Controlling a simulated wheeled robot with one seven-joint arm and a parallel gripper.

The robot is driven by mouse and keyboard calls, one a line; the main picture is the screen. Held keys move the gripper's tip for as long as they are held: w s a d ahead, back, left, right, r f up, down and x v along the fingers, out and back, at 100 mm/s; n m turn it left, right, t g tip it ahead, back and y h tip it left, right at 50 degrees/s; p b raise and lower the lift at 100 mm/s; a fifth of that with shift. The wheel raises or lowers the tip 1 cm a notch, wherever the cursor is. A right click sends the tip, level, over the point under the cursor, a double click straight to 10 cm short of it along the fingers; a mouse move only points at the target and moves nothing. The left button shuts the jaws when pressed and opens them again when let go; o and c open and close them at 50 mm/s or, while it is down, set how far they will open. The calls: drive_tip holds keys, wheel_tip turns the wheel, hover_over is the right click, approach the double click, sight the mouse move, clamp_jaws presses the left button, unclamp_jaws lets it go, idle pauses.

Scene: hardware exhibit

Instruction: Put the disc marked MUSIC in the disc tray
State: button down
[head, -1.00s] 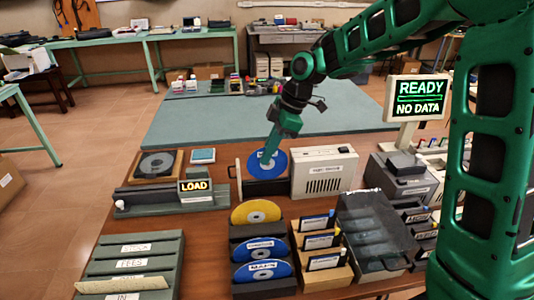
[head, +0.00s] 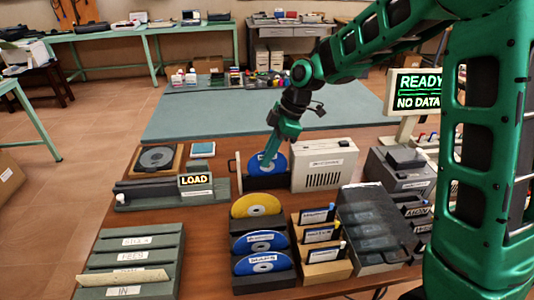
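A blue disc (head: 278,164) with a white label stands upright in or just over the dark disc tray (head: 268,183), at the left side of a beige drive box. Its label is mostly covered and I cannot read it. My gripper (head: 264,158) is angled down over the disc, its fingers appearing closed on it. The tray hides the disc's lower edge, so I cannot tell if it touches the bottom. A dark disc rack (head: 263,285) in front holds a yellow disc (head: 256,205) and two blue discs (head: 260,241) (head: 262,262); the front label looks like MAPS.
The beige drive box (head: 323,167) is right of the tray. A LOAD sign (head: 195,181) stands to the left. Wooden holders (head: 320,270) with cartridges and a clear-lidded case (head: 372,230) are in front right. A monitor (head: 416,92) reads READY, NO DATA.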

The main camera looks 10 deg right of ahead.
drive_tip(key=shift+f, duration=0.9)
drive_tip(key=c, duration=2)
unclamp_jaws()
drive_tip(key=shift+r, duration=4.05)
